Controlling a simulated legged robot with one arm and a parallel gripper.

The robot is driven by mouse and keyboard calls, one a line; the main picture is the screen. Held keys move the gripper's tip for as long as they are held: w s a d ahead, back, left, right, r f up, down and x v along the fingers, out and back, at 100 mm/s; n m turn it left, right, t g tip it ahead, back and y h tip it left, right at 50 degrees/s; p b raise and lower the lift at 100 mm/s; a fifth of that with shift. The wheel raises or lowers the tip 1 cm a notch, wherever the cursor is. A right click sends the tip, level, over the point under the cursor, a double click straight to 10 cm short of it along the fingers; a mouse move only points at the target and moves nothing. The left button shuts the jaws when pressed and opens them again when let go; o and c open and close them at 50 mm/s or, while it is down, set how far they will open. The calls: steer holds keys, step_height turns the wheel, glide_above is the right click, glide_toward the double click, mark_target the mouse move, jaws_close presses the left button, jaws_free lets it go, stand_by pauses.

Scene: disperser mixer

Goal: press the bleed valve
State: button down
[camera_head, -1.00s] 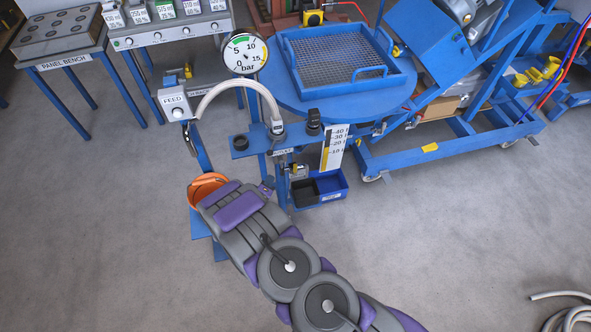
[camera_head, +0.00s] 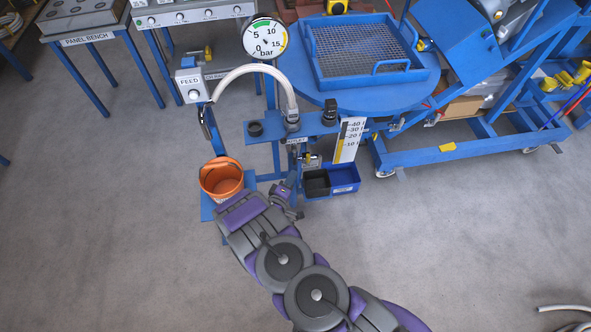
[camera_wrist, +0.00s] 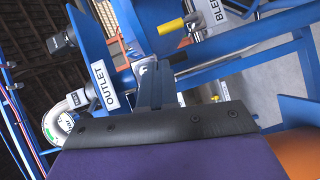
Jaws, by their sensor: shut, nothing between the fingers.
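A white plate with a partly cut-off "BLE…" label (camera_wrist: 207,12) shows at the top of the wrist view. A silver fitting with a yellow end (camera_wrist: 171,26) is just left of and below it. In the head view, a small metal fitting (camera_head: 312,159) sits under the blue shelf, right of the outlet label; its details are too small to read. My gripper (camera_head: 290,186) is below the outlet, right of the orange bucket. In the wrist view my gripper (camera_wrist: 154,72) is shut and empty, pointing up between the OUTLET label and the yellow end, apparently short of the yellow end.
The OUTLET label (camera_wrist: 103,85) and hose are left of my gripper. The orange bucket (camera_head: 221,181) stands on a blue step. Blue and black bins (camera_head: 344,178) stand right of my gripper, near the scale. A pressure gauge (camera_head: 264,39) is above. Floor in front is clear.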

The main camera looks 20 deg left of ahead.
mark_target(308, 160)
steer(key=w+b, duration=0.1)
steer(key=w, duration=0.8)
steer(key=shift+d+f+b, duration=0.15)
steer(key=shift+f+b, duration=0.15)
steer(key=shift+f, duration=0.15)
steer(key=shift+d+r, duration=0.1)
steer(key=shift+d, duration=0.05)
